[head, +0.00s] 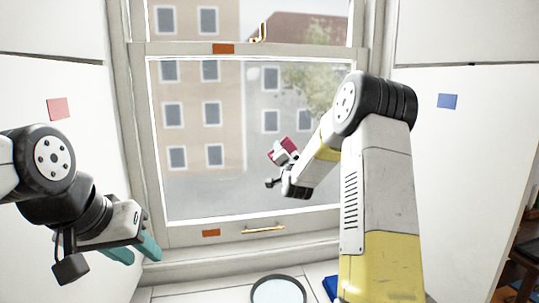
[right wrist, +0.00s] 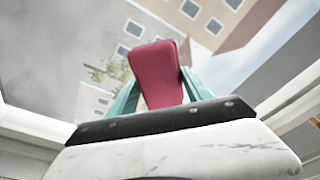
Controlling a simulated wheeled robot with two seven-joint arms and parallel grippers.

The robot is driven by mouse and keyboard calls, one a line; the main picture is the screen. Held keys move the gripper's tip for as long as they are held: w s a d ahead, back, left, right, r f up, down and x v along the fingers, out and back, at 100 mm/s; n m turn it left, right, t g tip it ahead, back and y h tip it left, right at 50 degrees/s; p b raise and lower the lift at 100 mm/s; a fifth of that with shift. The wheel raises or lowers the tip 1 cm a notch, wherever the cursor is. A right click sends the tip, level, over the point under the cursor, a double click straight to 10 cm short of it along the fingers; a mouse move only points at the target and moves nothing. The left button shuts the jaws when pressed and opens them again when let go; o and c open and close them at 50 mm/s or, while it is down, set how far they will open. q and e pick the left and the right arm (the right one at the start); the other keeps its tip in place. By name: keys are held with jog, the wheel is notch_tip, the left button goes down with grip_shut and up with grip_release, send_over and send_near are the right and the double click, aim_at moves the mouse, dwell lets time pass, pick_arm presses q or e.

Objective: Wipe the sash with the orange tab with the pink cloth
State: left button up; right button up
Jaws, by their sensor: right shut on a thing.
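The window's lower sash (head: 183,236) has an orange tab (head: 211,233) on its bottom rail, left of a brass handle (head: 263,229). Another orange tab (head: 223,48) is on the rail across the upper part of the window. My right gripper (right wrist: 158,92) is shut on the pink cloth (right wrist: 156,72); the cloth also shows in the head view (head: 288,145), in front of the lower pane. I cannot tell whether it touches the glass. My left gripper (head: 136,251) is open and empty, at the lower left by the window frame.
A brass latch (head: 262,32) sits on the upper rail. A pink square (head: 57,108) is on the left wall and a blue square (head: 447,101) on the right wall. A dark-rimmed round dish (head: 278,290) and a blue object (head: 330,286), partly hidden by my right arm, are below the window.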

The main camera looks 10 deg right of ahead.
aim_at(232, 152)
jog(key=shift+d, duration=1.1)
jog(key=shift+w, duration=0.1)
jog(key=shift+a, duration=0.15)
jog(key=shift+a+r, duration=0.1)
jog(key=shift+a, duration=2.15)
jog(key=shift+c, duration=1.4)
jog(key=shift+s+a, duration=0.2)
jog(key=shift+a, duration=2.8)
jog(key=shift+s+a, duration=0.1)
jog(key=shift+a, duration=4.95)
